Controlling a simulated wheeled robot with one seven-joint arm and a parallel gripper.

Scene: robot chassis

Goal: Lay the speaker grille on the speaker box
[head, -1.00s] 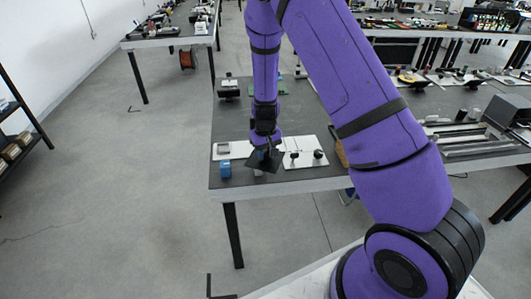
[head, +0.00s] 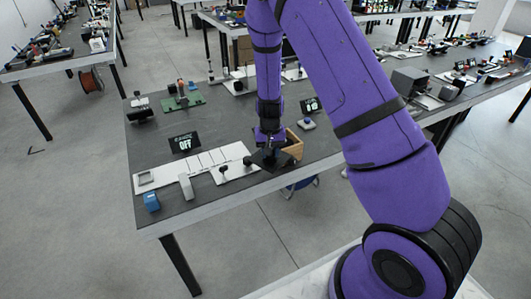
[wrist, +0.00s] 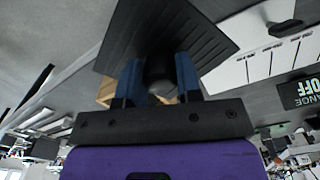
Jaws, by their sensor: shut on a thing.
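The speaker grille (wrist: 195,35) is a dark plate with ribs or slots and a round dark knob. In the wrist view my gripper (wrist: 160,82) has its two blue fingers shut on that knob. In the head view my gripper (head: 268,154) holds the grille (head: 266,163), tilted as seen, at the right end of the white panel. The speaker box (head: 294,147) seems to be the light wooden open box just right of my gripper, partly hidden by it. A bit of the wood shows beside the left finger in the wrist view (wrist: 106,92). I cannot tell whether grille and box touch.
A white panel (head: 205,163) with switches lies left of my gripper. A black display reading OFF (head: 184,142) stands behind it, and a blue block (head: 151,201) is at the table's front left. A small display (head: 311,105) stands behind the box. Bare dark tabletop lies behind the panel.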

